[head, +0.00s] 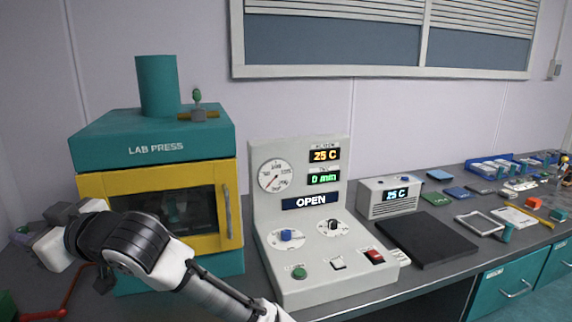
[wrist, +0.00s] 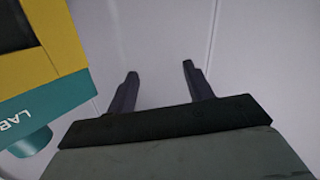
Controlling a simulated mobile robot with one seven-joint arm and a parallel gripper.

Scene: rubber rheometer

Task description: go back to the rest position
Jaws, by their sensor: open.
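My gripper shows in the wrist view (wrist: 160,72) with its two dark fingers spread apart. Nothing is between them, and the pale wall lies beyond. In the head view my arm reaches across the lower left, in front of the yellow and teal lab press (head: 155,150). The fingers cannot be made out clearly in the head view. The press also shows at the left edge of the wrist view (wrist: 50,75), apart from the fingers.
A grey control console (head: 310,225) reading OPEN stands right of the press. Beyond it are a small display box (head: 389,197), a black mat (head: 428,240) and several small items. A red bent rod (head: 72,285) lies at the lower left. Open air lies above the bench.

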